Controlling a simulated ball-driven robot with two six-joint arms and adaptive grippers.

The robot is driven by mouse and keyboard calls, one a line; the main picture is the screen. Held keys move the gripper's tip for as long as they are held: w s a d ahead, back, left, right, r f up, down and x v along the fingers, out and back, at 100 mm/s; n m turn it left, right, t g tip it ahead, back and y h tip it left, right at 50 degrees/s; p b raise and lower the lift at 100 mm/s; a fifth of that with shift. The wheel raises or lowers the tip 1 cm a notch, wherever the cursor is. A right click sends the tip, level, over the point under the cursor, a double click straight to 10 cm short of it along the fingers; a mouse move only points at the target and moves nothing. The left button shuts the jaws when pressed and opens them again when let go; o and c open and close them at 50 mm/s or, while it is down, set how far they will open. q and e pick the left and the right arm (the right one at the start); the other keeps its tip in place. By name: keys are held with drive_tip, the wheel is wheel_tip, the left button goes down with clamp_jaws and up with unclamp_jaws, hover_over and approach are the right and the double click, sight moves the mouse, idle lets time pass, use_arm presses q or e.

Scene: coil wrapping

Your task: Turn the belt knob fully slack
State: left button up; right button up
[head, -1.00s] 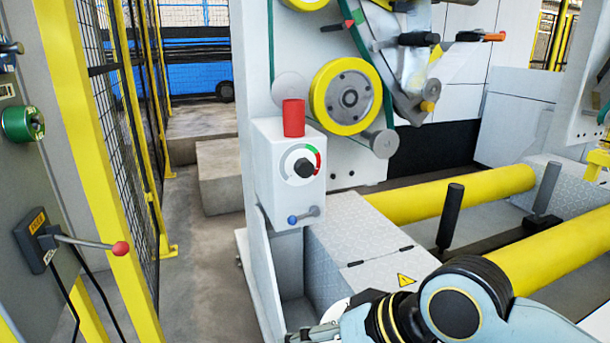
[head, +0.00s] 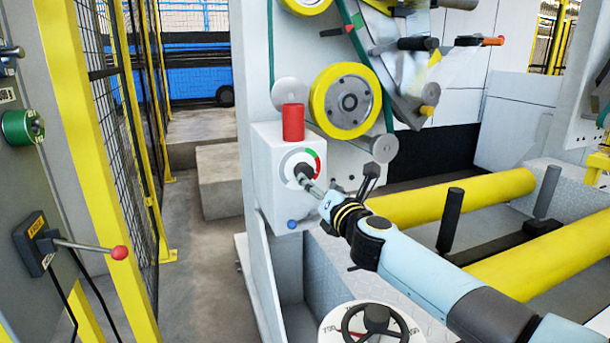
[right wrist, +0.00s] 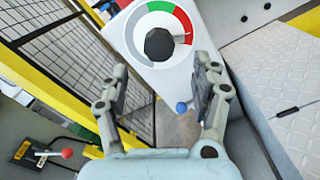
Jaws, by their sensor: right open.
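The belt knob (right wrist: 159,44) is a black knob in the middle of a round dial with grey, green and red arcs. The dial (head: 313,156) is on the front of a white box (head: 265,160); in the head view my gripper partly covers the knob. My right gripper (head: 308,181) is in front of the dial. In the right wrist view my right gripper (right wrist: 162,75) is open, its fingers spread left and right just below the knob, with nothing between the tips. Contact with the knob is not visible. My left gripper is out of view.
A red cylinder (head: 293,122) stands on the box and a blue ball-ended lever (head: 292,224) is below the dial. A yellow-rimmed roller (head: 321,103) is just above right. A black handwheel (head: 376,318) is low in front. Yellow fence posts (head: 90,150) stand at left.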

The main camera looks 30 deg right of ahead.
sight(303, 172)
drive_tip(key=b+x, duration=0.1)
drive_tip(key=x, duration=0.7)
drive_tip(key=shift+w+a, duration=0.1)
drive_tip(key=shift+w, duration=0.05)
drive_tip(key=shift+c, duration=0.5)
drive_tip(key=c, duration=1.1)
